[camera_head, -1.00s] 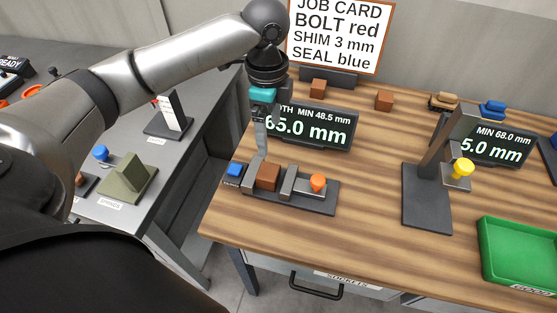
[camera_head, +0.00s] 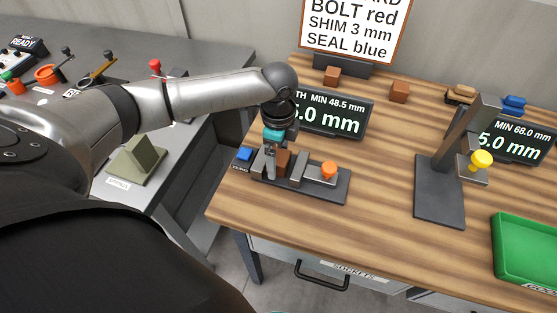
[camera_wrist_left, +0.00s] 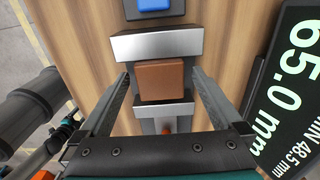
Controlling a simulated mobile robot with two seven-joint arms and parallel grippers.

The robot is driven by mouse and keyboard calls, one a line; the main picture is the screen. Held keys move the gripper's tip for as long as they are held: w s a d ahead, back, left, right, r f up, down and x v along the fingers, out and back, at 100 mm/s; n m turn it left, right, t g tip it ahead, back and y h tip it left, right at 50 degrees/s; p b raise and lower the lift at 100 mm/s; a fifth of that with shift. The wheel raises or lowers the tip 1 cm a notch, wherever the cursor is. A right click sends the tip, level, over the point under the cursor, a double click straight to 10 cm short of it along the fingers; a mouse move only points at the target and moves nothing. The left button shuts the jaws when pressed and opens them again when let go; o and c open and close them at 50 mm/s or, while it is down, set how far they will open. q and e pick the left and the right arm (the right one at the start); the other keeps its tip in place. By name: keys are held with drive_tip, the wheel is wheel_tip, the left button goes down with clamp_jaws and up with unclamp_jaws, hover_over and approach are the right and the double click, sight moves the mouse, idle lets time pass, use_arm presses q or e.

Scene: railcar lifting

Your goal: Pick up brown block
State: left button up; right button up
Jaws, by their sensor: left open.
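The brown block (camera_head: 283,161) sits in the dark gauge fixture (camera_head: 330,190) on the wooden bench, between its metal jaws. In the left wrist view the brown block (camera_wrist_left: 160,80) lies between the two fingers of my left gripper (camera_wrist_left: 162,85). The fingers stand apart on either side of it, with a gap visible on each side. In the head view my left gripper (camera_head: 271,160) points down at the fixture and partly covers the block. Two other brown blocks (camera_head: 332,75) (camera_head: 399,91) rest at the back of the bench. My right gripper is not in view.
An orange knob (camera_head: 328,170) stands on the fixture, and a blue button (camera_head: 244,154) is to its left. The display (camera_head: 335,116) stands close behind. A second gauge stand (camera_head: 440,195) and green tray (camera_head: 525,250) are to the right. The front middle of the bench is clear.

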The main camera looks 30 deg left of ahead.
use_arm(q)
drive_tip(key=shift+f, duration=0.5)
drive_tip(key=shift+r, duration=0.1)
clamp_jaws()
idle(0.4)
